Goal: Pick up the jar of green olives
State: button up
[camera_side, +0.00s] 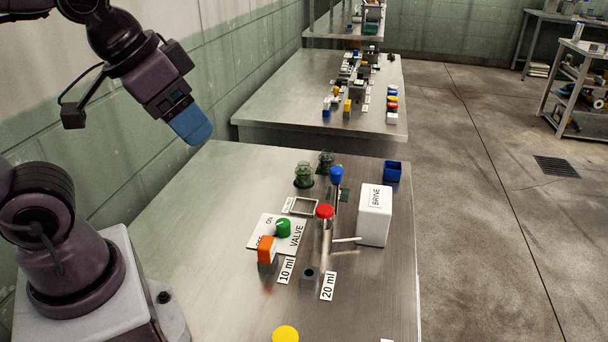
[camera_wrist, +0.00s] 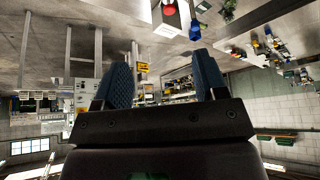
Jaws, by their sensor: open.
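A small greenish glass jar (camera_side: 304,174), which looks like the jar of green olives, stands upright toward the back of the near steel table (camera_side: 200,225). A darker glass jar (camera_side: 326,160) stands just behind it to the right, and its contents are too small to tell. My gripper (camera_side: 204,138) is high above the table's back left edge, up and to the left of the jars and well apart from them. In the wrist view, its two blue fingers (camera_wrist: 163,82) are spread with nothing between them. I cannot make out the olive jar in that view.
Right of the jars are a blue-topped post (camera_side: 337,175), a red-topped post (camera_side: 325,211), a white BRINE box (camera_side: 375,215) and a blue bin (camera_side: 393,171). In front are a VALVE plate with a green knob (camera_side: 283,228) and an orange block (camera_side: 267,249). The table's left part is clear.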

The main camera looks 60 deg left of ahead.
jog(key=shift+o, duration=1.1)
